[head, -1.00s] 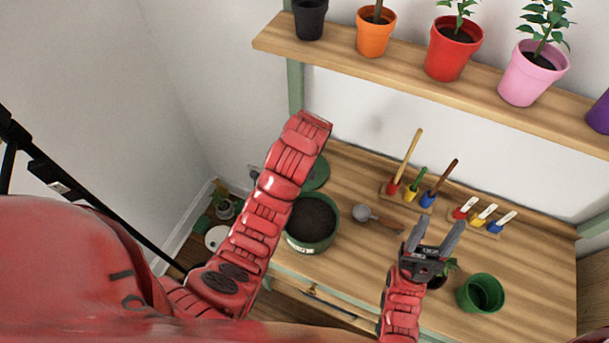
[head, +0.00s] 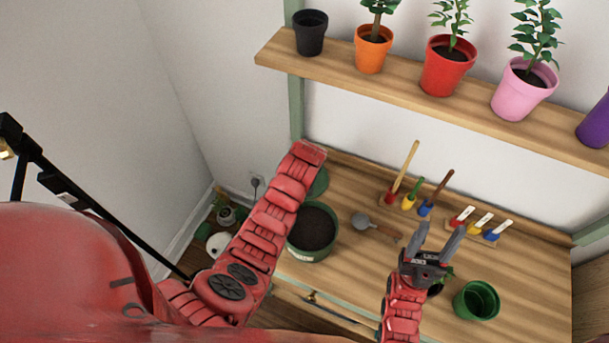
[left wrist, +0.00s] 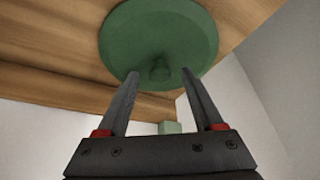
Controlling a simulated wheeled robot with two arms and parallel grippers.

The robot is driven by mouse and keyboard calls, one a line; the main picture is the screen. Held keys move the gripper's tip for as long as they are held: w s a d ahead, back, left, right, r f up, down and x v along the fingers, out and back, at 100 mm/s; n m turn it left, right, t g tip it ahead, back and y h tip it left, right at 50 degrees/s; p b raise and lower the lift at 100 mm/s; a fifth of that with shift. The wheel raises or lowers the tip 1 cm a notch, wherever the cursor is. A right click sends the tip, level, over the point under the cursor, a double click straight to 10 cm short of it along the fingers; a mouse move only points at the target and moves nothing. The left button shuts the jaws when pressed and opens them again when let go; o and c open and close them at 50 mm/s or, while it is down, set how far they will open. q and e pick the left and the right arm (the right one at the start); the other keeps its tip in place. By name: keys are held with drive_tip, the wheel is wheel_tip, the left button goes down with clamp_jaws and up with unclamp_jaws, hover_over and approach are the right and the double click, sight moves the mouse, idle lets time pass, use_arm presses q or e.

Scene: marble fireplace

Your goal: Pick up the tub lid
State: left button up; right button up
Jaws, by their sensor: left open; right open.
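The tub lid is a round green disc with a small knob at its middle. In the head view the lid (head: 318,184) lies at the back left of the bench, partly hidden behind my left arm. In the left wrist view the lid (left wrist: 150,35) fills the top middle, and its knob (left wrist: 160,71) shows between the tips of my open left gripper (left wrist: 158,80). I cannot tell whether the fingers touch it. In the head view the left gripper's fingers are hidden. My right gripper (head: 434,240) is open and empty above the bench.
A green tub of soil (head: 312,232) stands in front of the lid. A trowel (head: 372,226), a rack of tools (head: 408,200), labels (head: 480,224) and an empty green pot (head: 476,300) are on the bench (head: 350,265). A shelf (head: 400,92) with pots hangs above.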

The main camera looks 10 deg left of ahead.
use_arm(q)
drive_tip(key=shift+w+f, duration=0.15)
drive_tip(key=shift+f, duration=0.15)
clamp_jaws()
drive_tip(key=shift+r, duration=0.15)
idle(0.4)
